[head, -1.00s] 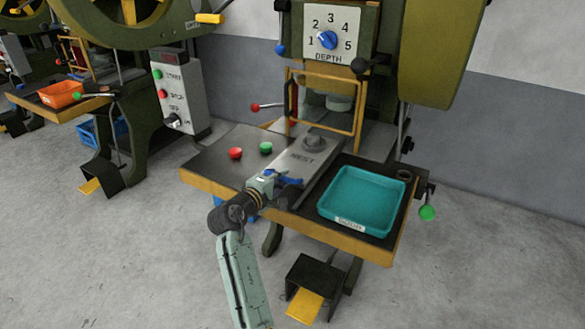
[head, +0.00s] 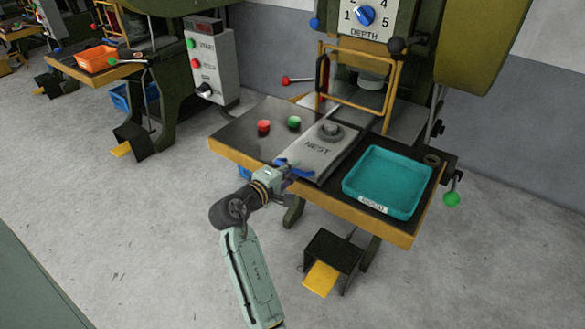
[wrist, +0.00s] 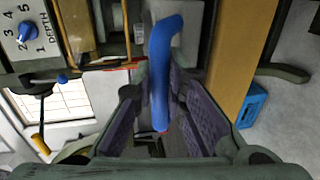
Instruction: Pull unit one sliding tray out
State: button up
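The sliding tray (head: 346,148) is a grey plate marked NEST, with a round grey puck on it. It lies between the buttons and the teal bin on the press table. A blue handle (head: 293,169) is at its front end, partly hidden by my gripper (head: 289,174). In the wrist view the handle (wrist: 160,70) runs between my two padded fingers. The fingertips (wrist: 158,100) are close on both sides of it, and my gripper looks shut on it. The exact contact is partly hidden.
A teal bin (head: 348,187) stands right of the tray. Red (head: 264,126) and green (head: 294,122) buttons are on the left. A yellow guard frame (head: 349,118) stands behind. A pedal (head: 321,278) is on the floor below. Open floor lies left of my arm.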

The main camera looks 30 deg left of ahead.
jog(key=o, duration=0.5)
jog(key=v, duration=1.2)
dwell(0.3)
